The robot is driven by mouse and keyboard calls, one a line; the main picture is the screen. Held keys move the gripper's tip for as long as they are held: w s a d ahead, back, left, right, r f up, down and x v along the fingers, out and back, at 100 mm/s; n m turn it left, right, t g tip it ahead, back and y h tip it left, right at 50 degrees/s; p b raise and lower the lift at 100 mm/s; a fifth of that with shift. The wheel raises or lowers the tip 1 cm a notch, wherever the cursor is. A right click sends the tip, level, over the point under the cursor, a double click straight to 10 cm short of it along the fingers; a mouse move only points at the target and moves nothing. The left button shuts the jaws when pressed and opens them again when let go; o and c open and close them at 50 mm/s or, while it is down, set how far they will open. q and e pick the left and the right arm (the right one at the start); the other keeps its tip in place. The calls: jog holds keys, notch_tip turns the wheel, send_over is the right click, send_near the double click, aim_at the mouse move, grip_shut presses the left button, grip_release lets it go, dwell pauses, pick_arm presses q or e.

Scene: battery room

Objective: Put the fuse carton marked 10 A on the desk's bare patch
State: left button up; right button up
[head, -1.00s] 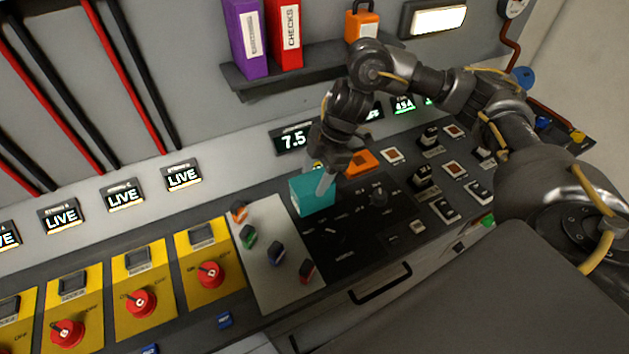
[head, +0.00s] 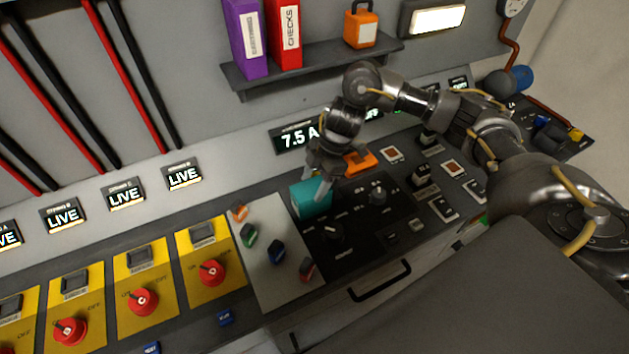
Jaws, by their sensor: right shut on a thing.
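A teal carton (head: 311,201) sits low at the left edge of the black control panel, beside the light grey plate. No 10 A mark can be read on the faces that show. My right gripper (head: 318,188) comes down from above and is shut on this carton, its fingers covering part of it. I cannot tell whether the carton's base touches the desk (head: 330,280). No clearly bare patch can be made out around the carton. My left gripper is not in view.
A light grey plate (head: 262,270) with several coloured knobs lies left of the carton. Yellow switch panels (head: 145,290) line the left. A shelf (head: 320,68) with binders hangs above.

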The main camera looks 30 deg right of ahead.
jog(key=o, duration=1.3)
jog(key=shift+o, duration=0.2)
jog(key=v, duration=1.2)
jog(key=shift+b, duration=0.3)
